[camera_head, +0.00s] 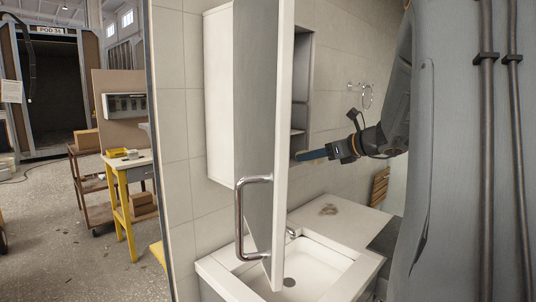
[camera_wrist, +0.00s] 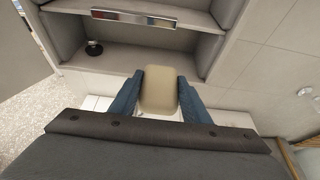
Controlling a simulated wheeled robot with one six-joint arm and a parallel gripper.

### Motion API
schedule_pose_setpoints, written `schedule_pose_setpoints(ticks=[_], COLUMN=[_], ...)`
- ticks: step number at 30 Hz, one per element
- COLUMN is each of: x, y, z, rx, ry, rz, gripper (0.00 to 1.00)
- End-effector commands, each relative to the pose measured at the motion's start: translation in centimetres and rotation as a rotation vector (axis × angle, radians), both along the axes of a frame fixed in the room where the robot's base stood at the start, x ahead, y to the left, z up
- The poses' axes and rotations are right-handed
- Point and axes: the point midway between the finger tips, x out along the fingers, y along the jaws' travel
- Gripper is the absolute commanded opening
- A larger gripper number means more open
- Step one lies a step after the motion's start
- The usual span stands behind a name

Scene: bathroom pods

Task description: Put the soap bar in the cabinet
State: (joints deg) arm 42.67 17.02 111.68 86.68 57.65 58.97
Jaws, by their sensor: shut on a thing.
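A beige soap bar (camera_wrist: 159,90) with rounded corners is held between the two blue fingers of my gripper (camera_wrist: 159,98) in the wrist view. The cabinet (camera_wrist: 125,52) is in front of it, open, with shelves. In the head view the cabinet (camera_head: 218,95) hangs on the tiled wall with its door (camera_head: 262,130) swung open toward the camera. My gripper (camera_head: 314,154) also shows there, at the right of the cabinet's open front, its fingertips close to the opening. The soap bar cannot be made out in the head view.
A sink (camera_head: 310,266) with a faucet (camera_head: 293,232) and a counter (camera_head: 345,215) lies below. A small dark object (camera_wrist: 94,48) stands on a cabinet shelf; the shelf space to its right looks bare.

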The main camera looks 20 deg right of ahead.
Motion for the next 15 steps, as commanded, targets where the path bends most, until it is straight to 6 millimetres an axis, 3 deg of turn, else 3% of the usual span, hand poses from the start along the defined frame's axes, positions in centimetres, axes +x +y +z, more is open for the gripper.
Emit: schedule_pose_setpoints(ticks=[3, 15], x=[3.0, 10.1], y=[2.0, 4.2], z=[0.2, 0.4], rx=[-0.002, 0.002], ry=[0.003, 0.000], rz=[0.012, 0.005], gripper=[0.15, 0.15])
